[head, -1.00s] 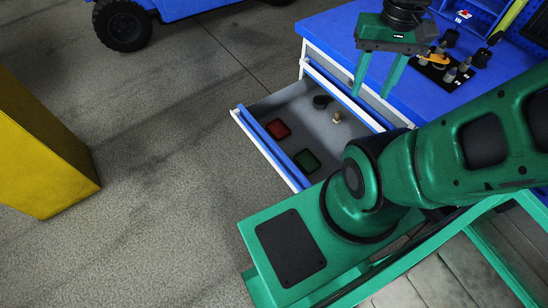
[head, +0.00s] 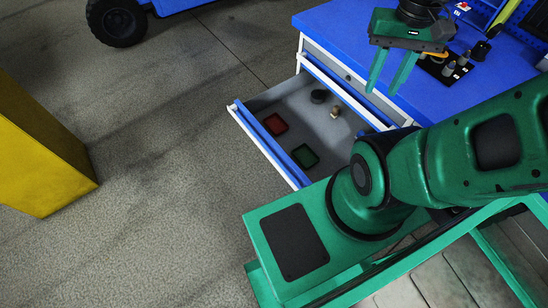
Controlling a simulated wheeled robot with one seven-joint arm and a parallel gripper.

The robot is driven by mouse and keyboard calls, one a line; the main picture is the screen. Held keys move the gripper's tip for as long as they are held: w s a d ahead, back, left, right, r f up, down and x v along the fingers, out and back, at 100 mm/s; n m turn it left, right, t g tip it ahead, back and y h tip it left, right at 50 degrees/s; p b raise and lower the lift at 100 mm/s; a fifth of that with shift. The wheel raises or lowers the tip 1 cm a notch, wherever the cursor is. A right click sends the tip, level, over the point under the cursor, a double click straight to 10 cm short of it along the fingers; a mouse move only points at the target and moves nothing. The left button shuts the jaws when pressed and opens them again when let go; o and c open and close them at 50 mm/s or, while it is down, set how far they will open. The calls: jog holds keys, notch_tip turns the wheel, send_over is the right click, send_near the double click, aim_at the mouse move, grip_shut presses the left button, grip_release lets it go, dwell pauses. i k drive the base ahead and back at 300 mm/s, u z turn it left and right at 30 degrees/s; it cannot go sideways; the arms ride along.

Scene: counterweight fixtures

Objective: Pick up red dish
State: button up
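The red dish (head: 275,124) is a small, shallow, square dish lying in the open drawer (head: 296,117), close to its blue front. A similar green dish (head: 305,156) lies in the same drawer, to the lower right of the red one. My gripper (head: 389,88) is above and to the right of the drawer, over the edge of the workbench, pointing down. Its two green fingers are spread apart with nothing visible between them. It is well apart from the red dish.
A dark round object (head: 318,96) and a small tan piece (head: 335,112) sit in the drawer's far part. The blue workbench top (head: 345,25) holds a black tray (head: 440,72) with small parts. A yellow block (head: 40,150) stands left. Open floor lies between.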

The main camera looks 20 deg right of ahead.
aim_at(276, 125)
jog(key=k, duration=0.5)
jog(key=u, duration=1.1)
jog(key=k, duration=1.35)
jog(key=z, duration=0.75)
jog(key=i, duration=1.65)
jog(key=u, duration=0.05)
